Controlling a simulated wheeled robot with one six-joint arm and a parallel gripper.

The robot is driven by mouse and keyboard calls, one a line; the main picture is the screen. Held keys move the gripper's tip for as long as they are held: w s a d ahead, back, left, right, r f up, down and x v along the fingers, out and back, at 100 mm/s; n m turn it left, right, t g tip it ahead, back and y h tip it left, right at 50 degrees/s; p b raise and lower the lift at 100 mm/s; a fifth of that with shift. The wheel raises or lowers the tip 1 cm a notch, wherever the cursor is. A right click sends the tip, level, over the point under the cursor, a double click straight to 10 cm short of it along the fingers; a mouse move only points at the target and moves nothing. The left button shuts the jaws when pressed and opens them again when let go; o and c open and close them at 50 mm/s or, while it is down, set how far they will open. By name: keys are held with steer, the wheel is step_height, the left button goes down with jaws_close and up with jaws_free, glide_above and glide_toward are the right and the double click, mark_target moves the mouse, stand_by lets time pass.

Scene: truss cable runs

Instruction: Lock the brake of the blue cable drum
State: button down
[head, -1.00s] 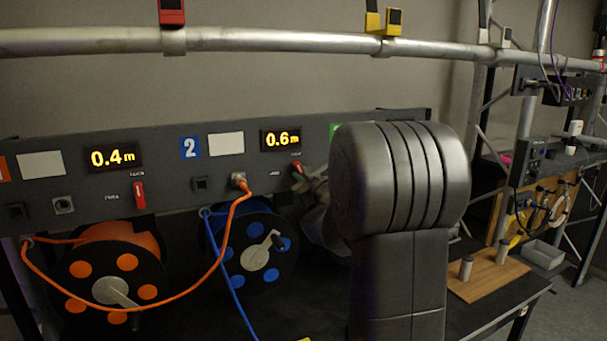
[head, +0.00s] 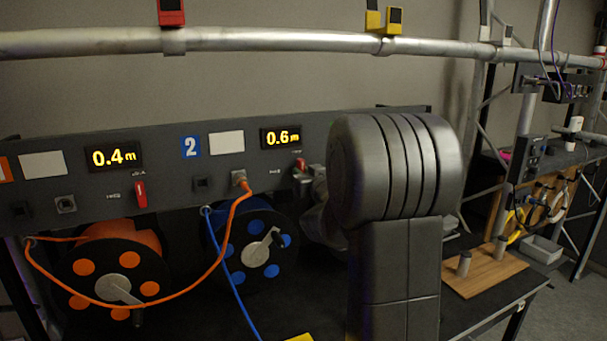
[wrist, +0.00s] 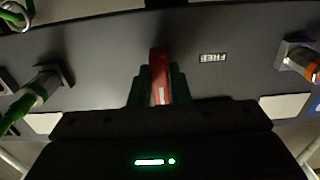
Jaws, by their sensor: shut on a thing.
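The blue cable drum (head: 250,250) sits under the panel, its crank facing out. Its red brake lever (head: 300,164) is on the panel below the 0.6 m display. In the wrist view the red lever (wrist: 159,78) runs nearly straight up the picture, between both fingers. My gripper (wrist: 157,88) is shut on it. An upside-down FREE label (wrist: 213,57) is to the lever's right there, and the lever does not point at it. In the head view my gripper (head: 311,180) is at the lever, partly hidden by my own arm.
An orange plug (head: 240,180) with its cable is left of the lever and crosses in front of the blue drum. The orange drum (head: 110,265) has its own red lever (head: 140,194). A green plug (wrist: 38,88) shows in the wrist view.

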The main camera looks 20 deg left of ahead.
steer(key=c, duration=1.4)
jaws_free()
steer(key=shift+o, duration=0.2)
steer(key=b+v, duration=0.3)
steer(key=v, duration=1)
steer(key=shift+s+d, duration=0.25)
steer(key=shift+s, duration=0.05)
steer(key=shift+a, duration=0.1)
steer(key=p+x, duration=0.3)
steer(key=x, duration=1)
steer(key=shift+w+a, duration=0.2)
steer(key=shift+w, duration=0.1)
steer(key=shift+d, duration=0.15)
